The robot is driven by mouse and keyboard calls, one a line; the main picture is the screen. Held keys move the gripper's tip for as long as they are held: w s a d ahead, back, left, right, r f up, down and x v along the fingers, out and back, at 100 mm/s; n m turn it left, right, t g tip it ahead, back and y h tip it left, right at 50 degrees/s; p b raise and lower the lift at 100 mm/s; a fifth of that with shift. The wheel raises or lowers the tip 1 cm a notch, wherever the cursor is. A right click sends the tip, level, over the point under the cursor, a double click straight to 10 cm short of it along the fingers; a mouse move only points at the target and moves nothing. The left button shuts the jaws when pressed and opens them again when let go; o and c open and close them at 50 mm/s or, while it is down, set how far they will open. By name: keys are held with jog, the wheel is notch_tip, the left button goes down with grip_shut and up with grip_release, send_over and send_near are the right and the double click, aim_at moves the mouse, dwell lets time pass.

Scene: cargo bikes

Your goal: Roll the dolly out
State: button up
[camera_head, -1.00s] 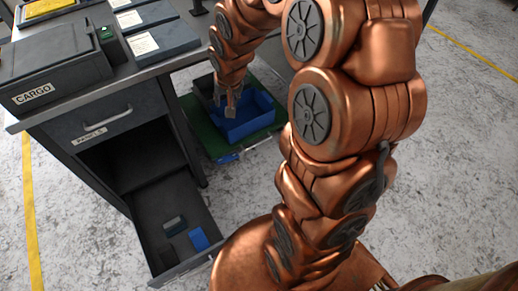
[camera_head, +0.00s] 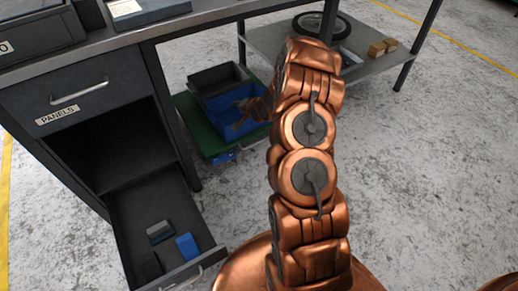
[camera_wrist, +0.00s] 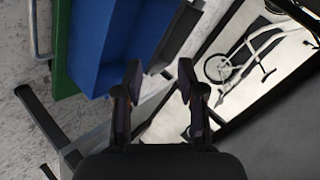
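The dolly (camera_head: 197,128) is a low green platform on the floor under the workbench. A blue bin (camera_head: 218,104) and a dark grey bin (camera_head: 207,80) stand on it. My gripper (camera_head: 245,116) is at the blue bin's right side in the head view; its fingers are hard to make out there. In the wrist view my gripper (camera_wrist: 160,75) has its fingertips apart with nothing between them. The green dolly (camera_wrist: 70,55) is at upper left there, with a chrome bar (camera_wrist: 38,35) along its edge, and the blue bin (camera_wrist: 105,45) is beside it.
An open lower drawer (camera_head: 168,215) juts out at left, holding several small blocks. A workbench leg (camera_head: 172,115) stands left of the dolly. A low shelf (camera_head: 375,68) with a wheel (camera_head: 322,25) and small boxes is behind. The floor (camera_head: 430,180) at right is clear.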

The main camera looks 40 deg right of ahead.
jog(key=s+d+f+m+t+b, duration=0.1)
jog(key=d+f+m+t+b, duration=0.3)
jog(key=f, duration=1)
jog(key=m+b, duration=0.2)
jog(key=b, duration=0.6)
send_near(259, 142)
jog(key=w+f, duration=0.2)
jog(key=w, duration=0.1)
jog(key=shift+t+h, duration=0.3)
jog(key=shift+t, duration=0.1)
jog(key=shift+b+x, duration=2.05)
jog(key=shift+x, duration=1.6)
jog(key=shift+c, duration=0.3)
grip_shut()
